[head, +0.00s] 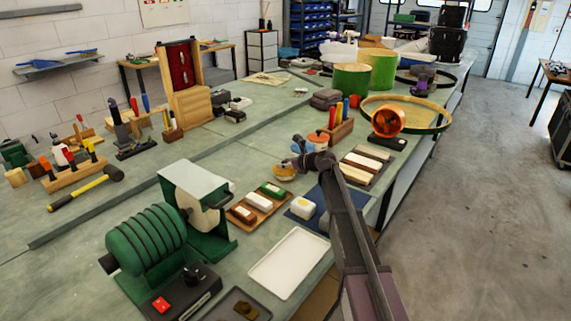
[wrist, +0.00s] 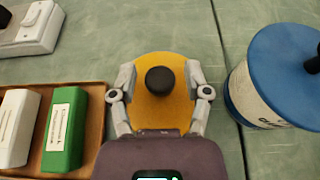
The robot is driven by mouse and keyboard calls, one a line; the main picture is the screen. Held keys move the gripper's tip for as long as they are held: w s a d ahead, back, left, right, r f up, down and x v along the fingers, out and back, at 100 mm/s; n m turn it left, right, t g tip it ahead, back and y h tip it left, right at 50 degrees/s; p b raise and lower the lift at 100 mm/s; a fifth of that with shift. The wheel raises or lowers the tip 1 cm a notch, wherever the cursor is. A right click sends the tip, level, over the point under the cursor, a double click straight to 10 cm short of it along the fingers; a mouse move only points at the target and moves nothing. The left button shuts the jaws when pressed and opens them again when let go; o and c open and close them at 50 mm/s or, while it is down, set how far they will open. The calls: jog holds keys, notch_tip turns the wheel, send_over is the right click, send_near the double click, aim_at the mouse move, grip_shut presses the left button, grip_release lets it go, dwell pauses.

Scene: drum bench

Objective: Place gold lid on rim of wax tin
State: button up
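A round gold lid (wrist: 160,108) with a black knob (wrist: 160,80) lies below my gripper in the wrist view. My gripper (wrist: 160,84) is open, with one finger on each side of the knob and a visible gap to it on both sides. In the head view my gripper (head: 307,158) is low over the bench, beside a small gold-topped round thing (head: 284,173), likely the lid. I cannot tell whether the lid lies on the bench or on something. I cannot identify the wax tin for certain; a small white container with a yellowish top (head: 303,207) sits on a blue mat.
A blue-lidded can (wrist: 285,75) stands close to the right of the lid. A wooden tray with white and green blocks (wrist: 88,130) lies to the left. A white tray (head: 289,263) and a green machine (head: 150,238) stand nearer on the bench.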

jog(key=shift+r, duration=0.2)
dwell(0.3)
jog(key=p+v, duration=0.4)
jog(key=v, duration=0.8)
jog(key=shift+p, duration=0.4)
dwell(0.5)
dwell(0.6)
